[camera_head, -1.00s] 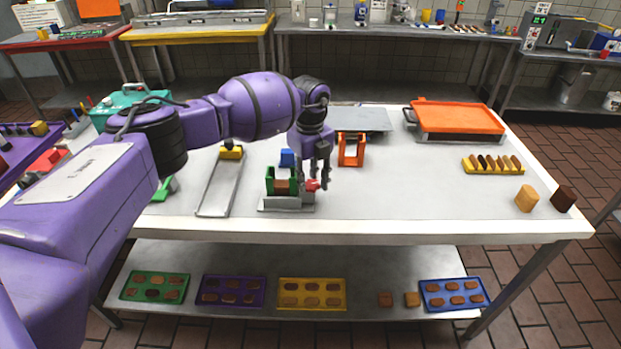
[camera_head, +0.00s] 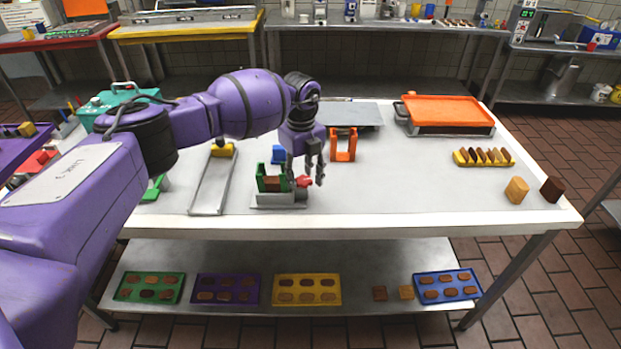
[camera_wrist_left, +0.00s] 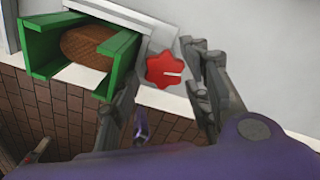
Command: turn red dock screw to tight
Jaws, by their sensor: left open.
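The red dock screw (camera_head: 304,181) is a star-shaped knob with a white line on its face, at the right end of the grey dock (camera_head: 275,201) on the table. In the left wrist view the red screw (camera_wrist_left: 163,70) shows beside a green holder (camera_wrist_left: 122,60) with a brown biscuit (camera_wrist_left: 88,46) in it. My left gripper (camera_head: 306,182) points down over the screw and is open. In the left wrist view its fingers (camera_wrist_left: 165,90) stand on either side of the screw, apart from it as far as I can see. The right gripper does not show.
A blue block (camera_head: 279,154) and an orange frame (camera_head: 343,145) stand close behind the dock. A metal ramp (camera_head: 212,183) lies to the left.

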